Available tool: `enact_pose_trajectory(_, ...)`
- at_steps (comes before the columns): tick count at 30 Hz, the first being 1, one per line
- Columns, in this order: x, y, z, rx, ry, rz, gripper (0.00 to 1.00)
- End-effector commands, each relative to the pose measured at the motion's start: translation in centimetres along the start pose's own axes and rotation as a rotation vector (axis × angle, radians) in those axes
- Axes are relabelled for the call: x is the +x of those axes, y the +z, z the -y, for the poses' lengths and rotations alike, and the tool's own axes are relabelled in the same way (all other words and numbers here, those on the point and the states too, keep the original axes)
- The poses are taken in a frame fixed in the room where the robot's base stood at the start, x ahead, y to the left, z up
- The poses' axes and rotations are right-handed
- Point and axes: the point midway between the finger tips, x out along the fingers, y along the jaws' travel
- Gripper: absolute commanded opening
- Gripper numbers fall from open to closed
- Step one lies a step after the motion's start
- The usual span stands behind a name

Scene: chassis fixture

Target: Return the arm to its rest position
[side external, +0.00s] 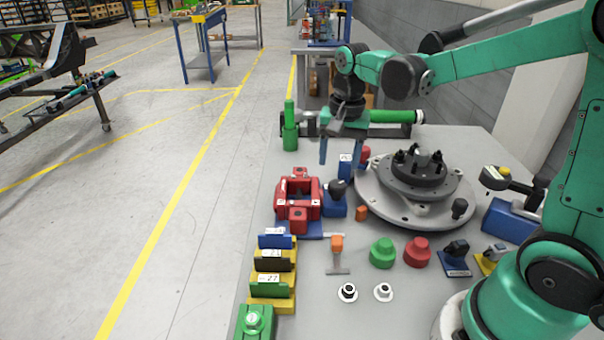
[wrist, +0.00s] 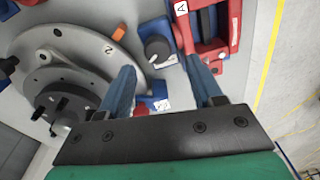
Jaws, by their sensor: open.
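My arm is stretched out over the grey table (side external: 400,300), with my gripper (side external: 339,160) pointing down near its far side. The two blue fingers are apart with nothing between them. In the side view they hang behind the red fixture (side external: 298,212) and left of the round grey plate (side external: 375,205). In the wrist view my gripper (wrist: 155,42) is open, with the blue block with a black knob (wrist: 158,50) showing between the fingers below. I cannot tell the exact height of the fingertips above the table.
The round plate carries a dark hub (side external: 412,180). A green cylinder (side external: 290,135) stands at the far left edge. Coloured blocks (side external: 272,262), a green knob (side external: 382,252) and a red knob (side external: 418,252) sit nearer.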

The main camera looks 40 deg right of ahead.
Motion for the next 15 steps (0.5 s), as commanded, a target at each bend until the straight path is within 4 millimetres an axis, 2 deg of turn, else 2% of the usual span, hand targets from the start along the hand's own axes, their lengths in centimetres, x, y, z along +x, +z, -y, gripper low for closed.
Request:
enact_pose_trajectory(6, -2.6, 4.1, -0.4, -0.373, -0.135, -0.174, 0.59)
enact_pose_trajectory(12, -3.2, 7.3, -1.0, -0.695, -0.226, -0.360, 0.59)
enact_pose_trajectory(15, -3.1, 8.3, -1.2, -0.805, -0.250, -0.430, 0.59)
